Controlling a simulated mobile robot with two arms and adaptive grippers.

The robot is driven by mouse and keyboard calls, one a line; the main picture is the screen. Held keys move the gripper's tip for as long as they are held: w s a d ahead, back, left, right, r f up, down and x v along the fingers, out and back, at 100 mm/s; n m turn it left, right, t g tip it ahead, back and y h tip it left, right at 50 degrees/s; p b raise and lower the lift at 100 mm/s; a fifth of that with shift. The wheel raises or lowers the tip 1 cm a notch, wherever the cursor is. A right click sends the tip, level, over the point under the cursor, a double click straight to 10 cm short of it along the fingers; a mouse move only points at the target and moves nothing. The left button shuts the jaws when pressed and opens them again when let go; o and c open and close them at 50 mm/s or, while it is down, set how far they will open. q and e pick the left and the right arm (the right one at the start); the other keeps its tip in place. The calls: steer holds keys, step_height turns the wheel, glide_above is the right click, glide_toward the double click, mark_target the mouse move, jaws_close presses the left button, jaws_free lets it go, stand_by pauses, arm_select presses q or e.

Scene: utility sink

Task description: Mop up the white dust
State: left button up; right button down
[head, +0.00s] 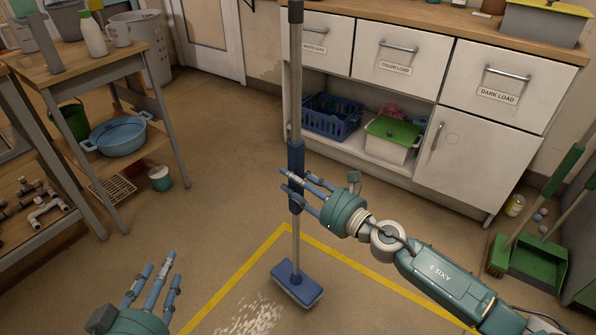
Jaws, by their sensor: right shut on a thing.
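The mop (295,110) stands nearly upright in the middle of the head view, with a grey pole, a blue grip sleeve and a blue flat head (296,284) low on the floor. My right gripper (293,188) is shut on the mop's blue sleeve. The white dust (252,318) lies on the floor just left of and nearer than the mop head, inside a yellow line (238,272). My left gripper (152,280) is at the bottom left, its fingers spread open and empty, apart from the mop.
A white cabinet (470,155) with drawers and an open shelf stands behind. A wooden table (75,62) and shelves are at the left. A green dustpan (533,262) and brush are at the right. The brown floor around the mop is clear.

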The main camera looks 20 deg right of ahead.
arm_select(q)
step_height(320, 180, up, 12)
steer(key=w+d+t+h+b, duration=0.1)
steer(key=d+t+h+b, duration=0.1)
steer(key=t, duration=0.3)
steer(key=shift+w+f+t, duration=0.15)
steer(key=shift+f+t, duration=0.1)
steer(key=shift+t, duration=0.15)
arm_select(e)
steer(key=w+d+f+n+g+y, duration=0.1)
steer(key=w+d+f+n+y, duration=0.1)
steer(key=w+f, duration=0.1)
steer(key=shift+w+f+g+y, duration=0.2)
steer(key=shift+w+g+y, duration=0.1)
steer(key=shift+w, duration=0.45)
steer(key=shift+d, duration=0.15)
